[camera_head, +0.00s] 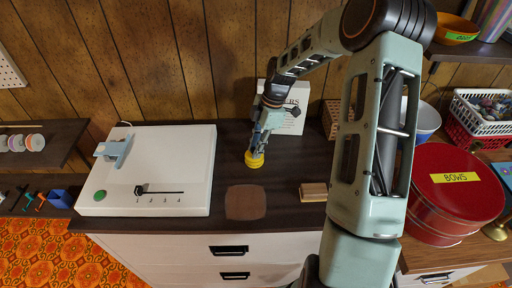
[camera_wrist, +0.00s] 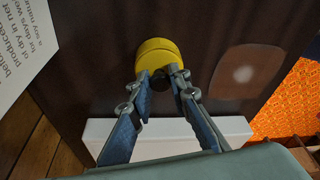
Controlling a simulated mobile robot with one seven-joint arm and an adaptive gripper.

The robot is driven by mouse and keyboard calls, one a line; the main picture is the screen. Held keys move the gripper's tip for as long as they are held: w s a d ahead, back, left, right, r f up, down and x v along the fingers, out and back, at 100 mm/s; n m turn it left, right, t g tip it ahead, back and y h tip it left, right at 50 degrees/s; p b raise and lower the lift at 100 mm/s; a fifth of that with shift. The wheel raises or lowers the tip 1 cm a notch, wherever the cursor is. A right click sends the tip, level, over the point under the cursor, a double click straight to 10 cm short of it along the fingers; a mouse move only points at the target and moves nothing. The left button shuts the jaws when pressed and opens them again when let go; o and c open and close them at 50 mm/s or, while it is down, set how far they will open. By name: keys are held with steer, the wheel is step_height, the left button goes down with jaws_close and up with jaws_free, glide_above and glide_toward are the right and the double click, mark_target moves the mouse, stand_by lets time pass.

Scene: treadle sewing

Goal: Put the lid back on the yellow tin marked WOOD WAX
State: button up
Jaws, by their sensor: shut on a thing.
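The yellow tin (camera_head: 254,160) is on the dark brown top, in front of a white printed card. In the wrist view the yellow round shape (camera_wrist: 157,50) shows a seam, like a lid edge over a tin body. My gripper (camera_head: 257,150) is right above it, pointing down. In the wrist view my gripper (camera_wrist: 161,76) has its two fingers close together at the near edge of the yellow shape, shut on the lid, with a dark part between the fingertips. The WOOD WAX marking is not readable. Whether the lid is seated on the tin I cannot tell.
A white box with a green button and slider (camera_head: 147,170) stands left. A brown patch (camera_head: 245,202) and a small wooden block (camera_head: 313,192) lie in front. The white card (camera_head: 291,106) stands behind. A red tin marked BOWS (camera_head: 455,195) is at right.

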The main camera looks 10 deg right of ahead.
stand_by(0.3)
steer(key=o, duration=1.5)
steer(key=shift+r, duration=0.1)
steer(key=shift+r+p, duration=2.4)
steer(key=shift+r, duration=1.05)
jaws_close()
